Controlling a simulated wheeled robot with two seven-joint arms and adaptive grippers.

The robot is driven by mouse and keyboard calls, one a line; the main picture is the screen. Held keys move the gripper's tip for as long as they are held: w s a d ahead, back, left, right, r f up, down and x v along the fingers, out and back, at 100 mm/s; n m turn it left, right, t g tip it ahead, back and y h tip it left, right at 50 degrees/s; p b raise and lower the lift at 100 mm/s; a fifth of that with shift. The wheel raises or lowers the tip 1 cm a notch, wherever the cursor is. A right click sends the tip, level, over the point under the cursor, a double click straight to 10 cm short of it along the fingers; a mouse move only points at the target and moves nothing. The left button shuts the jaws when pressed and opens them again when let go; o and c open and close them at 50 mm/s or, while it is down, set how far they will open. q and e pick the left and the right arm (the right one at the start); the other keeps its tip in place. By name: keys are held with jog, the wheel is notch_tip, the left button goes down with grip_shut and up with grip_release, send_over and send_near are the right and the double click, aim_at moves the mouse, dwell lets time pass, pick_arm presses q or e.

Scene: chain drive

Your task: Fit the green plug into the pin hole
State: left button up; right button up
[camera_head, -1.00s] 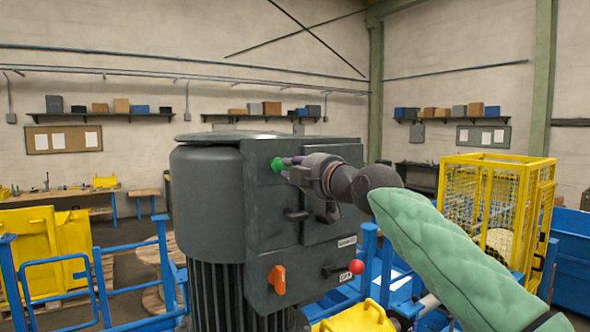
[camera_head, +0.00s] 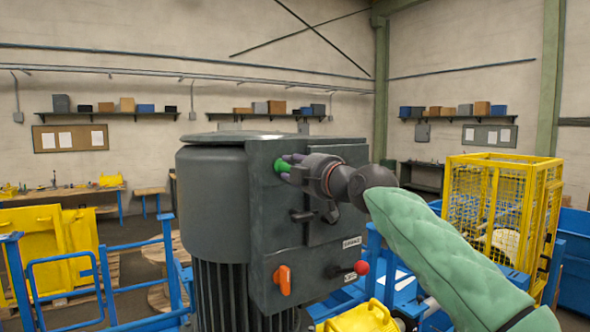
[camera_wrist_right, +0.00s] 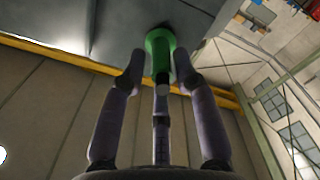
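The green plug (camera_head: 282,165) is at the upper left of the front face of the dark grey motor's box (camera_head: 262,215). In the right wrist view the green plug (camera_wrist_right: 160,52) sits between my right gripper's fingertips (camera_wrist_right: 160,68), its far end against the grey surface. My right gripper (camera_head: 290,163) reaches in from the right and looks shut on the plug, though any small gap is hard to see. The pin hole is hidden, so I cannot tell how deep the plug sits. My left gripper is not in view.
An orange handle (camera_head: 283,280) and a red knob (camera_head: 361,267) stick out lower on the box. A yellow mesh cage (camera_head: 490,210) stands at the right, a blue railing (camera_head: 60,278) and yellow panels (camera_head: 40,250) at the left. Shelves and a workbench line the back.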

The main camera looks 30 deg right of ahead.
jog(key=shift+s, duration=0.15)
jog(key=s, duration=1.1)
jog(key=shift+s+d, duration=0.4)
jog(key=shift+d, duration=0.05)
jog(key=shift+f, duration=0.1)
